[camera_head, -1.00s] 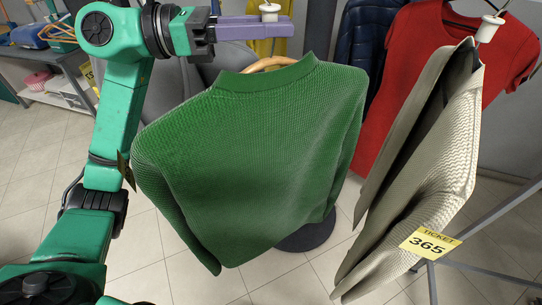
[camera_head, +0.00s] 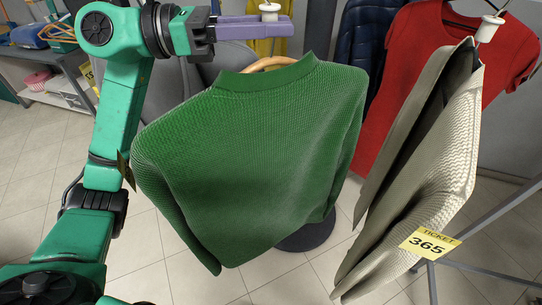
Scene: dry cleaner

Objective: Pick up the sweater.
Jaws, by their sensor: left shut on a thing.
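A green knitted sweater (camera_head: 255,150) hangs on a wooden hanger (camera_head: 270,63) in the middle of the view. My left gripper (camera_head: 270,26), with purple fingers, is above the sweater. It is shut on the white knob (camera_head: 269,10) at the top of the hanger. The sweater hangs below the fingers, clear of the floor and slightly tilted. My green left arm runs down the left side of the view. My right gripper is not in view.
A beige knitted garment (camera_head: 425,165) with a yellow ticket 365 (camera_head: 430,243) hangs close at right. Behind are a red shirt (camera_head: 440,60), a dark blue jacket (camera_head: 366,35) and a grey chair (camera_head: 185,85). A shelf (camera_head: 62,90) stands at far left. Tiled floor is open at lower left.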

